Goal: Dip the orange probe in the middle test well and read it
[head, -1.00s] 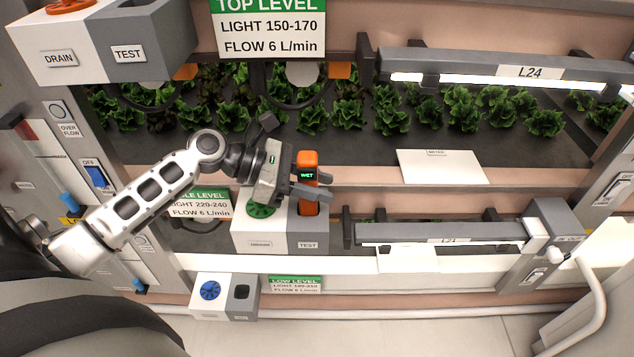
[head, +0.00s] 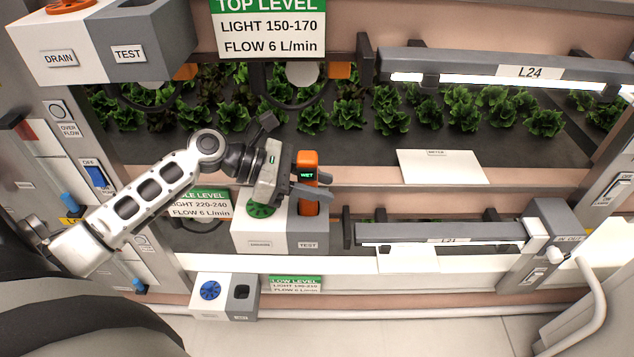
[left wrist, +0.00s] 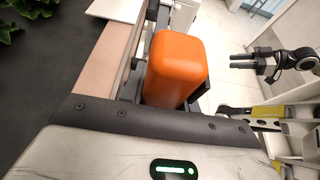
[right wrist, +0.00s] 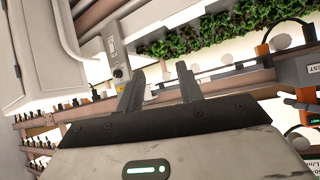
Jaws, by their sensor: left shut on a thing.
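The orange probe (head: 307,161) stands upright at the middle level, its small display reading "WET" in green. My left gripper (head: 312,188) is shut on the probe just above the middle test well (head: 308,238), the grey half of the middle box. The probe's lower orange part shows below my fingers, over the well's opening; its tip is hidden. In the left wrist view the orange probe (left wrist: 176,68) fills the space between the fingers.
A top box (head: 125,53) labelled DRAIN and TEST hangs at upper left. A low box (head: 241,295) with a blue knob sits below. The middle light bar (head: 440,232) lies just right of the probe. Lettuce trays (head: 330,145) run behind my left arm.

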